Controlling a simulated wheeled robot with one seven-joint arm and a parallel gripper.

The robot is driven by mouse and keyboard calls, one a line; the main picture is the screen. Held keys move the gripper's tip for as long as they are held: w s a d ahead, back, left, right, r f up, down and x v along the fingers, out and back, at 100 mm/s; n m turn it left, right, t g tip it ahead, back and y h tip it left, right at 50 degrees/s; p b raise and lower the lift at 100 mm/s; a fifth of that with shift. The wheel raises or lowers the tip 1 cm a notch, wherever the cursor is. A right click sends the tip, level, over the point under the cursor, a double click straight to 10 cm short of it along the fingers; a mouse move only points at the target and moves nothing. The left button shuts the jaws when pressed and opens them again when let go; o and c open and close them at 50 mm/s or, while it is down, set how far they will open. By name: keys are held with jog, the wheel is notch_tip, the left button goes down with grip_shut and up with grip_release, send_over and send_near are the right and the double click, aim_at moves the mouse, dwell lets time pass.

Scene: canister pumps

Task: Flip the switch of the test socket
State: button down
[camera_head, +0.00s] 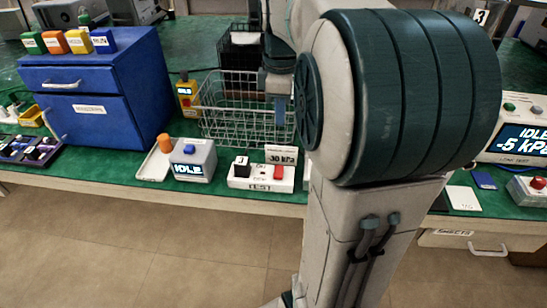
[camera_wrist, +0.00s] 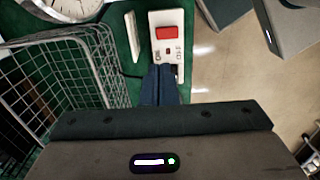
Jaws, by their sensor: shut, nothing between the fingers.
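The test socket (camera_head: 262,184) is a white block at the front edge of the green bench. It has a red rocker switch (camera_head: 278,172) on its right side and a black cube marked 3 (camera_head: 241,165) on its left. In the wrist view, the socket (camera_wrist: 181,19) is at top centre with the red switch (camera_wrist: 170,33) in full view. My gripper (camera_wrist: 160,70) is shut and empty, its blue fingertips over the socket's lower part, which they partly hide. In the head view, my gripper (camera_head: 280,122) hangs behind and above the socket; contact cannot be told.
A wire basket (camera_head: 222,118) stands behind the socket, close to my gripper. A 30 kPa card (camera_head: 281,155) stands just behind the socket. An IDLE box (camera_head: 194,160) and a blue drawer cabinet (camera_head: 95,95) are to the left.

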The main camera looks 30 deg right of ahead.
aim_at(279, 167)
notch_tip(279, 167, down, 14)
jog(key=b, duration=0.2)
jog(key=shift+b, duration=0.3)
dwell(0.3)
jog(key=shift+a, duration=0.15)
jog(key=shift+d+f, duration=0.15)
jog(key=shift+d, duration=0.1)
jog(key=shift+a, duration=0.1)
jog(key=shift+s+a, duration=0.1)
jog(key=shift+s+a+r+p, duration=0.3)
jog(key=shift+s+a+p, duration=0.1)
jog(key=shift+s, duration=0.15)
